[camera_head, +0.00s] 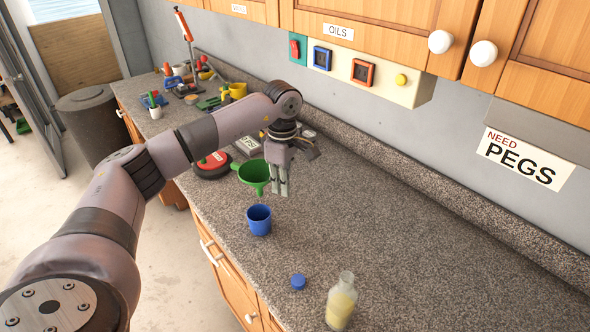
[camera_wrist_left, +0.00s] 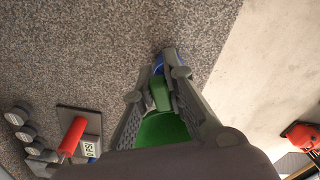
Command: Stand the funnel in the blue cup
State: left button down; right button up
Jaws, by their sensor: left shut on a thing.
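The green funnel (camera_head: 255,174) is held up off the counter, wide mouth up and spout down. My left gripper (camera_head: 280,187) is shut on it at its right side in the head view. In the left wrist view the funnel (camera_wrist_left: 162,130) shows between the fingers (camera_wrist_left: 166,72). The blue cup (camera_head: 259,221) stands upright on the counter, below and slightly in front of the funnel, apart from it. In the left wrist view only a bit of blue (camera_wrist_left: 158,64) shows past the fingertips. My right gripper is in neither view.
A blue cap (camera_head: 298,282) and a bottle of yellow liquid (camera_head: 341,300) stand toward the counter's front. A round red-and-black thing (camera_head: 212,164) lies behind the funnel. Tools and a yellow mug (camera_head: 237,90) crowd the far end. The counter (camera_head: 430,260) at right is clear.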

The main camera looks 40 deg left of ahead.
pick_arm(q)
jog(key=shift+s+a, duration=0.25)
jog(key=shift+a, duration=0.2)
jog(key=shift+s+a, duration=0.15)
jog(key=shift+a, duration=0.1)
jog(key=shift+d+f+b, duration=0.25)
jog(key=shift+f+b, duration=0.15)
jog(key=shift+f, duration=0.1)
notch_tip(320, 180, down, 2)
jog(key=shift+f+b, duration=0.15)
jog(key=shift+b, duration=0.6)
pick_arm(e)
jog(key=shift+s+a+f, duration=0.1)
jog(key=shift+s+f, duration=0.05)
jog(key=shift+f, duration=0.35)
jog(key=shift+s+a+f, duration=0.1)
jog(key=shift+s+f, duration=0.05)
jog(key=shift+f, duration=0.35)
